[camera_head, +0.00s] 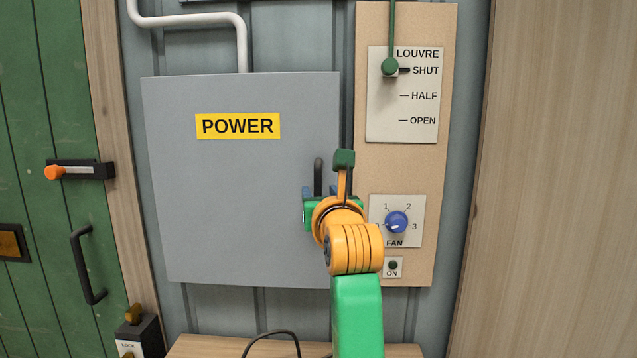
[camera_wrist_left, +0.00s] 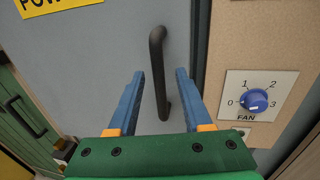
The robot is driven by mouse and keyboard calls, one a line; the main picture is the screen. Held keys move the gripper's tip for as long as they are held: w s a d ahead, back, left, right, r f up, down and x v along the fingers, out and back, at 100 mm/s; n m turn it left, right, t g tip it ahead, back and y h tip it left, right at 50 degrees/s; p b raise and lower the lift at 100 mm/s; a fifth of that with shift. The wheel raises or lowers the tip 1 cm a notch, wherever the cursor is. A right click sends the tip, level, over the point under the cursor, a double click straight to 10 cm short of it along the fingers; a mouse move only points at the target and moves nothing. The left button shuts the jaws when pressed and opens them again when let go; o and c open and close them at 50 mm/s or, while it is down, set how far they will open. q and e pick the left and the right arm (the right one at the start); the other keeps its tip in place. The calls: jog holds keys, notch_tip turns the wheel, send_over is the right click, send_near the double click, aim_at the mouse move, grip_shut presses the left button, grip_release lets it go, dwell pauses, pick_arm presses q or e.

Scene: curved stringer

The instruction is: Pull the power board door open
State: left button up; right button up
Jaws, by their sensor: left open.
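The grey power board door (camera_head: 235,200) with its yellow POWER label is closed on the wall in the head view. Its dark upright bar handle (camera_head: 318,177) is near the door's right edge, partly hidden behind my arm. My left gripper (camera_head: 325,190) is at the handle. In the left wrist view the two blue fingers of my left gripper (camera_wrist_left: 158,88) are open, one on each side of the black handle (camera_wrist_left: 158,75), with gaps on both sides. The door (camera_wrist_left: 100,50) fills much of that view. My right gripper is not in view.
A wooden panel right of the door carries the louvre lever (camera_head: 390,67) and the blue fan knob (camera_head: 396,222). A green door with a black handle (camera_head: 87,265) is at the left. A wooden ledge (camera_head: 215,346) is below, with a lock box (camera_head: 140,335) beside it.

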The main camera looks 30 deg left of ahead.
aim_at(318, 191)
pick_arm(q)
jog(key=x, duration=0.3)
jog(key=shift+a+p, duration=0.1)
jog(key=shift+p, duration=0.25)
jog(key=shift+s, duration=0.1)
grip_shut()
dwell(0.9)
